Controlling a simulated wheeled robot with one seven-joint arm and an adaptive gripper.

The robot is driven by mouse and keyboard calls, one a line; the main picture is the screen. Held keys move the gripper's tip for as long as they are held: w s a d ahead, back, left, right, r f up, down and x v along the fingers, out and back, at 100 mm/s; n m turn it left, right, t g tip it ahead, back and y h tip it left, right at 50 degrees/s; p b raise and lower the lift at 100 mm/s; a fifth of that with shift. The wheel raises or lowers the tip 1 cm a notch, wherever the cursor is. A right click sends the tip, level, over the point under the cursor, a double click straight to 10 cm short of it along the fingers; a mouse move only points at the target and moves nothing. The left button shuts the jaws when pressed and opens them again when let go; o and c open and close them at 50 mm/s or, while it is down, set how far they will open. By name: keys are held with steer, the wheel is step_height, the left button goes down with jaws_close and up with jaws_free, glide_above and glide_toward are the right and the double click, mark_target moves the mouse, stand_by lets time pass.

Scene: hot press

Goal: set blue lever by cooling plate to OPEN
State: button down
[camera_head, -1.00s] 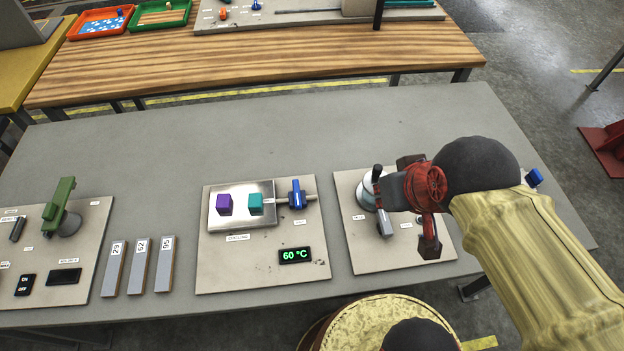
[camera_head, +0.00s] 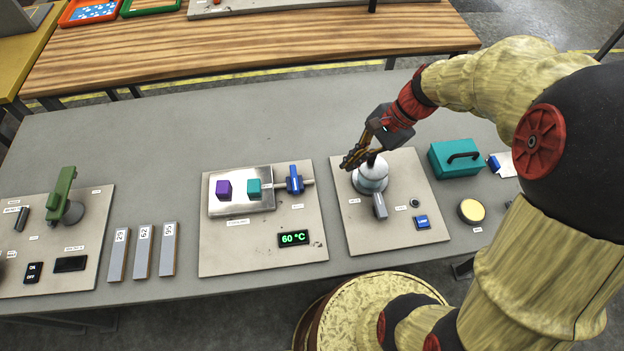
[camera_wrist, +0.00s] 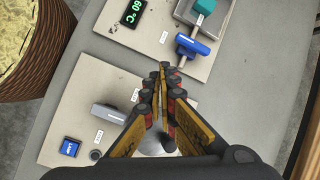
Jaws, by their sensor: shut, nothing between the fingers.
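The blue lever (camera_head: 295,180) sits on a pipe at the right side of the shiny cooling plate (camera_head: 240,203), on the middle panel. Its handle points roughly away from me, across the pipe. The lever also shows in the wrist view (camera_wrist: 193,46), above and right of my fingertips. A purple block (camera_head: 223,189) and a teal block (camera_head: 254,187) rest on the plate. My gripper (camera_head: 350,160) is shut and empty. It is over the right panel, by the round grey device (camera_head: 370,178), right of the lever and apart from it.
The right panel also carries a grey lever (camera_head: 380,207) and a blue button (camera_head: 422,222). A teal box (camera_head: 455,158) stands right of it. A display (camera_head: 294,238) reads 60 °C. Three numbered blocks (camera_head: 143,250) lie left. The table behind the middle panel is clear.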

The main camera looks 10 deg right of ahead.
mark_target(294, 180)
steer(key=w+d+f+m+y, duration=0.1)
steer(key=w+f+m+y, duration=0.2)
steer(key=f+m, duration=0.2)
step_height(294, 180, down, 2)
steer(key=shift+w+d+f+m+p, duration=0.2)
steer(key=shift+w+d+m+p, duration=0.15)
steer(key=shift+w+m+p, duration=0.05)
steer(key=b+x, duration=0.4)
steer(key=x, duration=0.6)
steer(key=shift+a+f, duration=0.2)
steer(key=shift+f, duration=0.05)
steer(key=shift+a+r+b, duration=0.2)
steer(key=shift+a+b, duration=0.1)
steer(key=shift+a, duration=0.9)
steer(key=shift+w+a+r, duration=0.1)
steer(key=shift+a, duration=0.55)
